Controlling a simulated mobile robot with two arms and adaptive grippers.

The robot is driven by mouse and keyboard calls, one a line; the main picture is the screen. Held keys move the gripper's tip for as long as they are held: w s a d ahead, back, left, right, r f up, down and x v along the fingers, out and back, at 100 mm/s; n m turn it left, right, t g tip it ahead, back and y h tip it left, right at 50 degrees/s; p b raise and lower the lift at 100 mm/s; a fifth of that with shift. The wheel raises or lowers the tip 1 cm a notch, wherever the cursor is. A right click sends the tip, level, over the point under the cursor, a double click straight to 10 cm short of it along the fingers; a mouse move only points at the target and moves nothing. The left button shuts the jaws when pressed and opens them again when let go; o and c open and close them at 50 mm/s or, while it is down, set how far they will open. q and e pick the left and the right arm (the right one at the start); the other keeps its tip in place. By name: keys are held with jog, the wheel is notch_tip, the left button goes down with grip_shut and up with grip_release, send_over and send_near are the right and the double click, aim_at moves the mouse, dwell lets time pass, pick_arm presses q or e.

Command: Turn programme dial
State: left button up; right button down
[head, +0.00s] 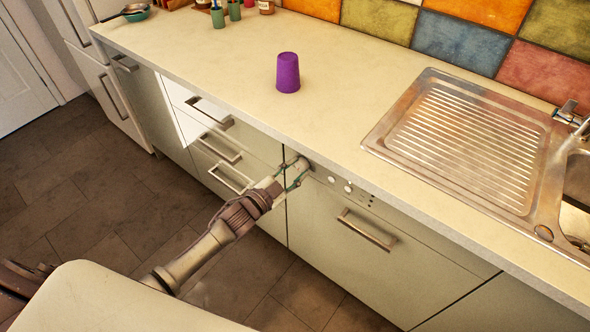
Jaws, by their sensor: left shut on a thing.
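The dishwasher front (340,245) is built in under the counter, with a control strip along its top edge. Small round buttons (340,185) show on the strip. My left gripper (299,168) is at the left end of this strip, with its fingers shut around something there. The programme dial is where the fingers close and is mostly hidden by them, so I cannot tell how far it is turned. My right gripper is not in view.
A purple cup (288,73) stands upside down on the counter (220,62). A metal sink drainer (465,140) is to the right. Drawers with bar handles (218,148) are left of the dishwasher, whose own handle (367,230) sticks out below the strip. The floor is clear.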

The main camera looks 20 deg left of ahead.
pick_arm(q)
jog(key=m, duration=0.3)
jog(key=shift+f+m, duration=0.1)
jog(key=shift+m, duration=0.2)
jog(key=shift+m+b, duration=0.3)
jog(key=shift+m, duration=1.6)
jog(key=o, duration=1.2)
jog(key=shift+c, duration=0.2)
jog(key=shift+s, duration=0.1)
jog(key=v, duration=1.2)
jog(key=shift+d+r, duration=0.15)
jog(key=shift+r, duration=0.2)
